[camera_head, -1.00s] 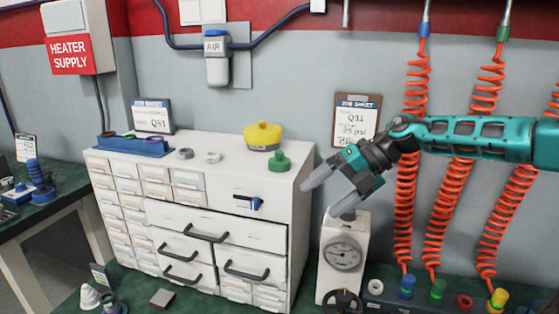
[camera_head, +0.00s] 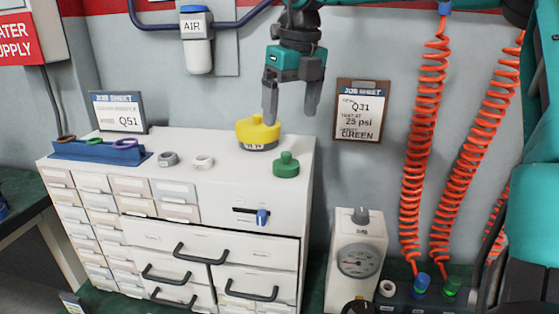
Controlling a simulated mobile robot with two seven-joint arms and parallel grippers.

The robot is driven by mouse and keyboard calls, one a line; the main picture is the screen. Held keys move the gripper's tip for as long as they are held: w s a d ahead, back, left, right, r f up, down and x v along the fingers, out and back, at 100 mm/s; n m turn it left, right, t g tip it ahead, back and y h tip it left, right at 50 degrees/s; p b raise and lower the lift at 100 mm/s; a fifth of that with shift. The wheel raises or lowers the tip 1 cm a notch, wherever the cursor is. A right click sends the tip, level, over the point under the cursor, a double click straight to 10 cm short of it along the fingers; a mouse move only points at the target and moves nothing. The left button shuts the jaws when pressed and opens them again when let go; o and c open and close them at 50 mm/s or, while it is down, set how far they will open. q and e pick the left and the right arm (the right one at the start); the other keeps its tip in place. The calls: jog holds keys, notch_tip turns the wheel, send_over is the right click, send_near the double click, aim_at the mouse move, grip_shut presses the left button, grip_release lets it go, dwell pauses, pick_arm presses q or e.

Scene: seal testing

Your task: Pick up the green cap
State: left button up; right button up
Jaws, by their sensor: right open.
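The green cap (camera_head: 286,164) stands upright on the right part of the white cabinet's top (camera_head: 225,171). It is a low round disc with a small knob. My right gripper (camera_head: 291,112) points straight down, open and empty, above and a little behind the cap in the picture. Its fingers are apart from the cap, and the left fingertip overlaps the yellow cap's edge in the picture. My left gripper is not in view.
A yellow cap (camera_head: 258,132) stands just behind and left of the green cap. Grey (camera_head: 168,159) and white (camera_head: 203,162) rings lie to the left, near a blue tray (camera_head: 98,152). A job sheet (camera_head: 358,110) hangs on the wall. A gauge box (camera_head: 357,256) stands right of the cabinet.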

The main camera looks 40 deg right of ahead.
aim_at(286, 153)
jog(key=f, duration=0.3)
jog(key=w+f, duration=0.1)
jog(key=f, duration=0.6)
jog(key=shift+w+f, duration=0.15)
jog(key=shift+f, duration=0.1)
jog(key=shift+c, duration=0.4)
jog(key=c, duration=1)
